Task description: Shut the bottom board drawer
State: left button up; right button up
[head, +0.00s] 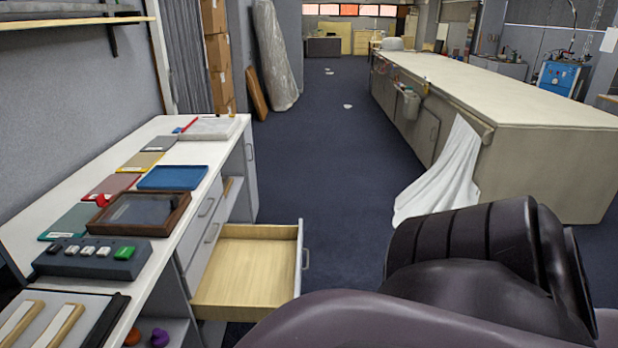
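The board drawer (247,267) is pulled out from the white-topped cabinet on the left, over the floor. Its inside is light wood and looks empty. Its front panel (299,260) is pale, with a metal handle (306,260) on the outer face. Closed drawer fronts with handles (206,206) show above it in the cabinet. A dark part of my own arm fills the lower right, apart from the drawer in the picture. Neither of my grippers shows in the head view.
The white worktop (178,125) carries coloured trays, a brown wooden frame (138,214) and a dark button box (97,257).

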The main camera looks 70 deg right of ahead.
aim_at(250, 272)
jog(key=k+l+z, duration=0.35)
jog(key=l, duration=0.3)
jog(key=z, duration=1.3)
jog(key=i+l+u, duration=0.25)
jog(key=i, duration=0.2)
jog(key=i+l+u, duration=0.25)
jog(key=i+l, duration=0.1)
jog(key=i, duration=0.05)
